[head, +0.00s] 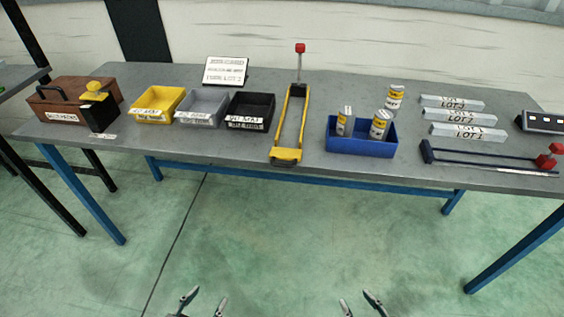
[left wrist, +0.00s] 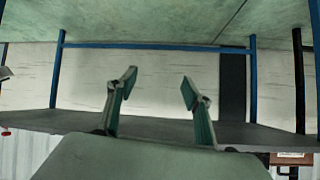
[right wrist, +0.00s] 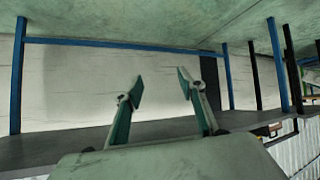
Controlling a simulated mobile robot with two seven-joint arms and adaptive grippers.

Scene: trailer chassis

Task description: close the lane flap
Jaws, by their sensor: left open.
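A yellow-railed lane (head: 303,118) lies lengthwise on the workbench, with a yellow handled piece (head: 286,155) at its near end. A red knob (head: 300,48) on a thin post stands at its far end. A second, dark blue lane (head: 480,156) lies crosswise at the right, with an upright plate (head: 426,151) at its left and a red block (head: 548,158) at its right. I cannot tell which part is the flap. My left gripper (head: 203,302) and right gripper (head: 358,302) are low in front of the bench, both open, empty and apart from everything.
The grey workbench (head: 230,146) carries a yellow bin (head: 157,104), grey bin (head: 201,106), black bin (head: 248,110) and a blue tray (head: 360,146) with cans. Labelled bars (head: 466,132), a sign (head: 225,71) and a brown box (head: 70,105) also stand there. The floor in front is clear.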

